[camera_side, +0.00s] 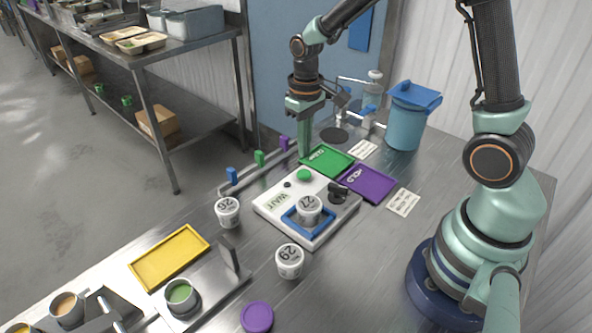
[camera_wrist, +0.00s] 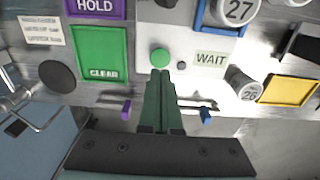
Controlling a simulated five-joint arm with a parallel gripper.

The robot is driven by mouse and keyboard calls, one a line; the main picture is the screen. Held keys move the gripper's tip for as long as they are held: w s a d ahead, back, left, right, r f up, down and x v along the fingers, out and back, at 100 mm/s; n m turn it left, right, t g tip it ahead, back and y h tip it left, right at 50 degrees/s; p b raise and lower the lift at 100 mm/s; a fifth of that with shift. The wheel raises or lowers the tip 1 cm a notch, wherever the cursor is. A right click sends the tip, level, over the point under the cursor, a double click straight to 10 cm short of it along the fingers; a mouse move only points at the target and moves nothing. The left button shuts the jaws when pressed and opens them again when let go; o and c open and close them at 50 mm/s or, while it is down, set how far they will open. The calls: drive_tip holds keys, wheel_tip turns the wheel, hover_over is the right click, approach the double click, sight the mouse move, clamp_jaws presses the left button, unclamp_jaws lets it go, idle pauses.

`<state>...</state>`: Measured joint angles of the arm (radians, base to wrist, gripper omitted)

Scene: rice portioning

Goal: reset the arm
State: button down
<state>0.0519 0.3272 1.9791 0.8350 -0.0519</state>
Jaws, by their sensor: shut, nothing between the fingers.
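My gripper (camera_side: 304,154) points down with its green fingers together and nothing between them. It hangs at the back edge of the white station (camera_side: 268,208), close to the round green button (camera_side: 304,174). In the wrist view the fingertips (camera_wrist: 160,73) end just short of the green button (camera_wrist: 160,58); I cannot tell whether they touch it. A cup marked 27 (camera_side: 309,207) stands in the blue square frame (camera_side: 290,223) on the station. The station's label reads WAIT (camera_wrist: 209,58).
A green CLEAR tray (camera_side: 340,168) and purple HOLD tray (camera_side: 376,191) lie beside the station. Cups 26 (camera_side: 228,212) and 29 (camera_side: 289,261) stand on the table. A rail with coloured pegs (camera_side: 260,158) runs behind. A blue bin (camera_side: 405,125) and yellow tray (camera_side: 160,249) flank the area.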

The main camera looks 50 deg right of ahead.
drive_tip(key=shift+r, duration=0.1)
drive_tip(key=s+a+r+t, duration=0.1)
drive_tip(key=s+r+t, duration=0.1)
drive_tip(key=s+r, duration=0.3)
drive_tip(key=s+a+r+t, duration=0.1)
drive_tip(key=s+r+t, duration=0.2)
drive_tip(key=r, duration=0.6)
drive_tip(key=shift+s+r+t, duration=0.3)
drive_tip(key=shift+s, duration=0.7)
